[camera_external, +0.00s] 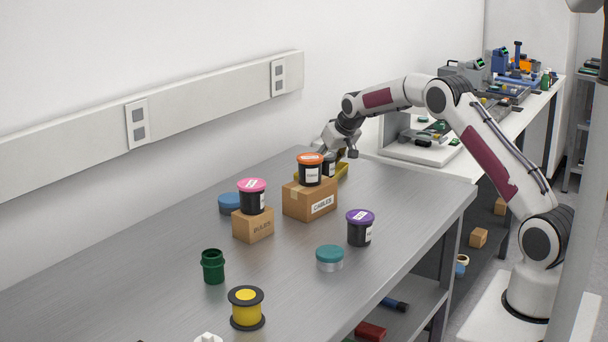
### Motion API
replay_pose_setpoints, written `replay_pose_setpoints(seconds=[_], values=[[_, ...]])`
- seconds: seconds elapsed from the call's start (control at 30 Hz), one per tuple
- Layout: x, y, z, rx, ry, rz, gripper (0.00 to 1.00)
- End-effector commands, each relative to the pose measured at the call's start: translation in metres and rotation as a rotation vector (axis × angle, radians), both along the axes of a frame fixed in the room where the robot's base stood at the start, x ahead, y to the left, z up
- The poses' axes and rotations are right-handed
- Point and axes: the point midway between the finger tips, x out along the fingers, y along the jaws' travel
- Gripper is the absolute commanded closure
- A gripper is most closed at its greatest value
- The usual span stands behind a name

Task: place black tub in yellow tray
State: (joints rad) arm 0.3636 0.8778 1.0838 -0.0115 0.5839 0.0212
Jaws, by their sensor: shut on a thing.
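My gripper (334,154) is at the far end of the steel table, pointing down behind the cardboard CABLES box. It is shut on a black tub (329,167) with a pale label. The tub's lid and part of its side are hidden by the gripper and by an orange-lidded tub in front. The yellow tray (343,171) is on the table there, mostly hidden by the CABLES box. The held tub is over or inside the tray; I cannot tell whether it touches the tray floor.
An orange-lidded black tub (310,169) stands on the CABLES box (309,199). A pink-lidded tub (252,197) stands on the BULBS box (253,225). A purple-lidded tub (359,229), teal-lidded tin (329,258), green pot (213,267) and yellow spool (246,308) stand nearer.

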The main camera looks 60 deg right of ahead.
Motion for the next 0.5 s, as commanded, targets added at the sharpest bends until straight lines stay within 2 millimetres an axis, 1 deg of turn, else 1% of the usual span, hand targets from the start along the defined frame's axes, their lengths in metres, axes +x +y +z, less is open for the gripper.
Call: replay_pose_setpoints(seconds=[0.33,0.37,0.4,0.5], values=[[0.0002,-0.0001,-0.0037,0.0,-0.001,0.0,0.77],[0.0,0.0,-0.0042,0.0,0.0,0.0,0.45],[0.0001,0.0,-0.0042,0.0,0.0,0.0,0.35],[0.0,0.0,-0.0041,0.0,0.0,0.0,0.34]])
